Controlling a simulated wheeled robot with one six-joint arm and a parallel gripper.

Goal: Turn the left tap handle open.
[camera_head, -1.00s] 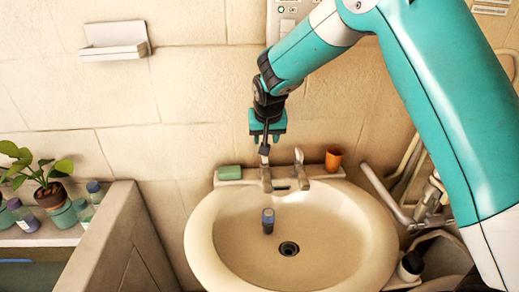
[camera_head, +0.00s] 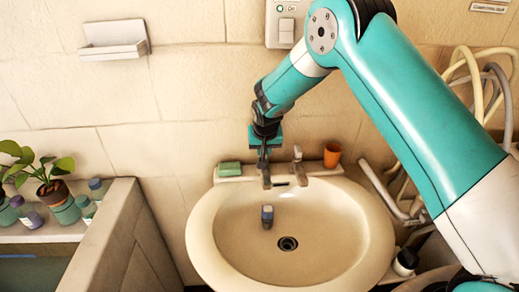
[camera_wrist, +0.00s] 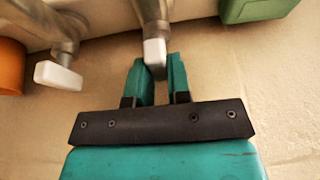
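The left tap (camera_head: 265,178) stands at the back of the basin, mostly hidden under my gripper (camera_head: 263,158) in the head view. In the wrist view its pale-tipped handle (camera_wrist: 154,50) reaches between the two teal fingertips of my gripper (camera_wrist: 158,68). The fingers are apart, one on either side of the handle's end. The right finger is very close to the handle; I cannot tell whether it touches. The right tap (camera_head: 298,165) stands clear beside it, and its white-tipped handle (camera_wrist: 58,75) shows at left in the wrist view.
A green soap bar (camera_head: 230,169) lies left of the taps and an orange cup (camera_head: 332,156) stands to their right. A small blue-grey item (camera_head: 267,217) is in the basin (camera_head: 205,240). The wall (camera_head: 190,130) is close behind the taps.

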